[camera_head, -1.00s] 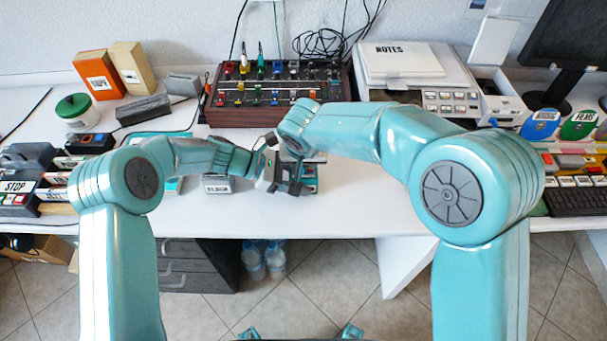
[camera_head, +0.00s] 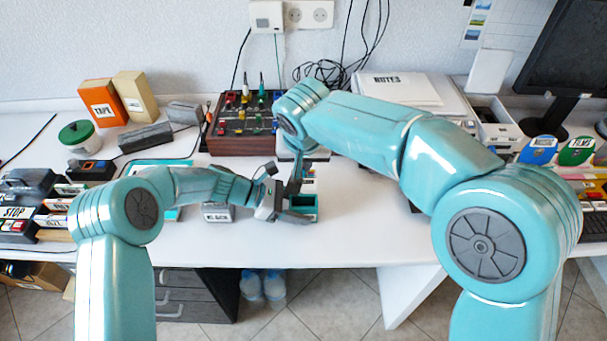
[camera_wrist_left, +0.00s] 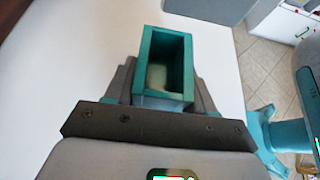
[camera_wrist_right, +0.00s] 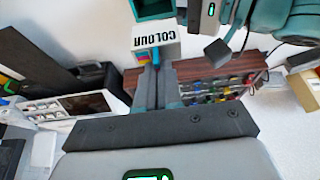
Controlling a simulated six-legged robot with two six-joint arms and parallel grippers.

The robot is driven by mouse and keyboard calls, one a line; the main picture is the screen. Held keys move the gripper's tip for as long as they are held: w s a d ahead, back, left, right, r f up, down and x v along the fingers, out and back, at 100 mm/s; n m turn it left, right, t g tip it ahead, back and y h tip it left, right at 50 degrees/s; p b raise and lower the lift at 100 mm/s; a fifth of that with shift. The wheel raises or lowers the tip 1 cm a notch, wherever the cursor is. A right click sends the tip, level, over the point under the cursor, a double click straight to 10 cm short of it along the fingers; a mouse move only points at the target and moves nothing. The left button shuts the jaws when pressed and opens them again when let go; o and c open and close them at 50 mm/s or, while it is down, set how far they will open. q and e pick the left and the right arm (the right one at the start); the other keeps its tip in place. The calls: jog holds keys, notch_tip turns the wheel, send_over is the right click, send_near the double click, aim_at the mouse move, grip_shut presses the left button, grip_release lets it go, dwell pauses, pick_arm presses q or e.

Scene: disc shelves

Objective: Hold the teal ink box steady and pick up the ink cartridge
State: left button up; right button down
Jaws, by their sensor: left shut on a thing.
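The teal ink box (camera_head: 305,203) stands at the desk's middle. In the left wrist view the ink box (camera_wrist_left: 146,62) has an open top and looks empty, with a pale bottom. My left gripper (camera_wrist_left: 162,88) is shut on its sides; in the head view the left gripper (camera_head: 297,214) sits low at the desk. The ink cartridge (camera_wrist_right: 157,42) is white with "COLOUR" lettering and coloured stripes. It is out of the box, held by my right gripper (camera_wrist_right: 157,66). In the head view the cartridge (camera_head: 309,173) shows above the box, partly hidden by the right gripper (camera_head: 296,172).
A grey labelled box (camera_head: 217,213) stands left of the ink box. A mixer (camera_head: 240,146) with coloured knobs is behind, partly hidden by my right arm. A printer (camera_head: 450,105) with notes (camera_head: 398,88) is at the back right.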

pick_arm(q)
jog(key=o, duration=0.9)
jog(key=v, duration=0.7)
jog(key=shift+a+r, duration=0.1)
jog(key=shift+a, duration=0.15)
jog(key=shift+s, duration=0.15)
